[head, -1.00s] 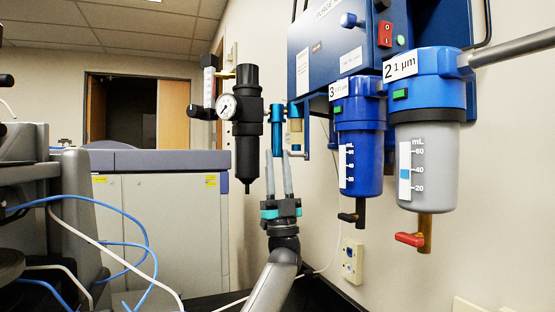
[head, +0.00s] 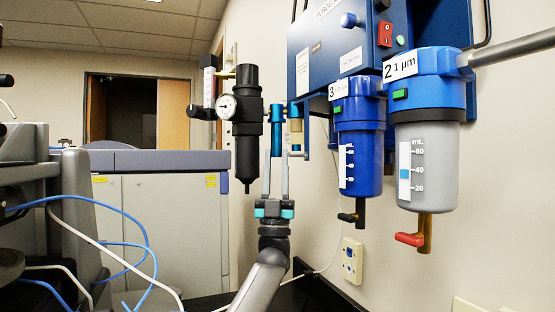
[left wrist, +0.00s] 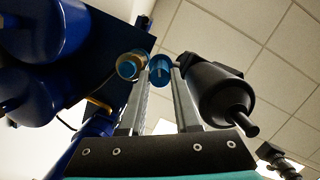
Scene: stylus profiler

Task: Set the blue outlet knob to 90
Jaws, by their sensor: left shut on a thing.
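The blue outlet knob appears to be the lower end of the slim blue cylinder (head: 277,125) left of the blue panel in the head view. In the left wrist view its blue round end (left wrist: 160,66) with a slot-like mark sits between the fingertips. My left gripper (head: 277,154) comes from below, fingers pointing up, and is shut on the knob. The fingers cover its sides. No scale or number on the knob is readable. My right gripper is in neither current view.
A black regulator (head: 247,130) with a round gauge (head: 227,106) hangs close left. The wall outlet (head: 352,260) is lower right.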

